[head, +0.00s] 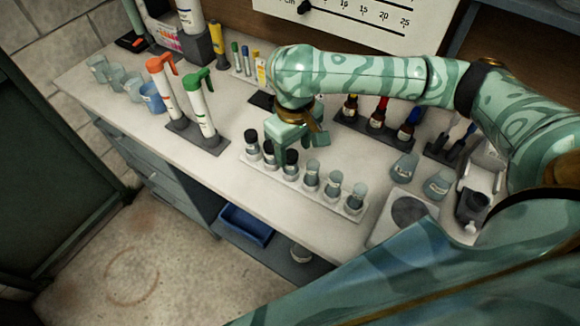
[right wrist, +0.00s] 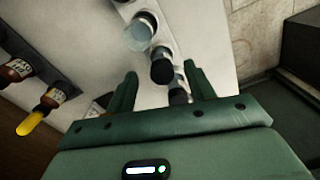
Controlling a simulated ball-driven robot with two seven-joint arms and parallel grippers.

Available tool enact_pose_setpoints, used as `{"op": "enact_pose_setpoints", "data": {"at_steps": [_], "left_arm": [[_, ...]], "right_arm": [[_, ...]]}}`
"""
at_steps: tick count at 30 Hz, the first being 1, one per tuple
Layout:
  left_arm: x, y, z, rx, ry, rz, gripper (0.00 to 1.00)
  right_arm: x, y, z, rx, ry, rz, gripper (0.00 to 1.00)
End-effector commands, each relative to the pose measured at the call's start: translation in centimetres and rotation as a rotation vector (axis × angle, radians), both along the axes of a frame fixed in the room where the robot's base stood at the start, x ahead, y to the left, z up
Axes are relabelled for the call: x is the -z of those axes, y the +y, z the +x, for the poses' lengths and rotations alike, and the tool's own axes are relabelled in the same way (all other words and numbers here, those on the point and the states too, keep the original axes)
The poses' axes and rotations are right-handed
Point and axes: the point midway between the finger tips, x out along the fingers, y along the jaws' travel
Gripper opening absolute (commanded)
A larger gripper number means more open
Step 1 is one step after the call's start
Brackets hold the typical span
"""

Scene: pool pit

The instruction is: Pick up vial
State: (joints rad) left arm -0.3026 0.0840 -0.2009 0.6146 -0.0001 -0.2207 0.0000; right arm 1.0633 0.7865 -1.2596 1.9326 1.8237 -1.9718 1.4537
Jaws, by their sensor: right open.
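A pale rack (head: 300,184) holds a row of small vials near the front edge of the bench. Three vials at its left end have dark caps: the end vial (head: 251,146), the second vial (head: 269,155) and the third vial (head: 290,165). The others toward the right look clear and without dark caps. My right gripper (head: 302,143) is open and empty, just above and behind the capped vials. In the right wrist view, dark-capped vials (right wrist: 162,70) show between and beyond its two fingers, with a paler-topped vial (right wrist: 138,38) farther up. My left gripper is not in view.
Large orange and green pipette-like tools (head: 198,110) stand in a dark holder to the left. Dark bottles with coloured tops (head: 377,115) stand behind to the right. Beakers (head: 404,168) and a balance-like plate (head: 408,212) lie right. The bench front left is clear.

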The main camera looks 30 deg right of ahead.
Motion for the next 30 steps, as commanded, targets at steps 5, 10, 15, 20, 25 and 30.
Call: {"op": "enact_pose_setpoints", "data": {"at_steps": [5, 10, 15, 20, 25, 30], "left_arm": [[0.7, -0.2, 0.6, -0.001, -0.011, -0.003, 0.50], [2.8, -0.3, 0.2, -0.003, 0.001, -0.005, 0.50], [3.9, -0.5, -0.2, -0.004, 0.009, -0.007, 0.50], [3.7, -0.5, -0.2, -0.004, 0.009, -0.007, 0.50], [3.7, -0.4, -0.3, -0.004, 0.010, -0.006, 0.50], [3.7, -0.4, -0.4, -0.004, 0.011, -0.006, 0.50]], "right_arm": [[1.2, 0.1, 0.1, 0.000, 0.001, 0.001, 0.54], [4.1, 0.2, 0.6, -0.002, 0.004, 0.001, 0.54], [6.0, 0.2, 0.7, -0.002, 0.000, 0.000, 0.54], [5.6, 0.1, 0.7, -0.002, -0.003, 0.000, 0.54], [5.6, 0.1, 0.7, -0.002, -0.002, 0.000, 0.15], [5.6, 0.1, 0.7, -0.002, -0.002, 0.000, 0.06]]}}
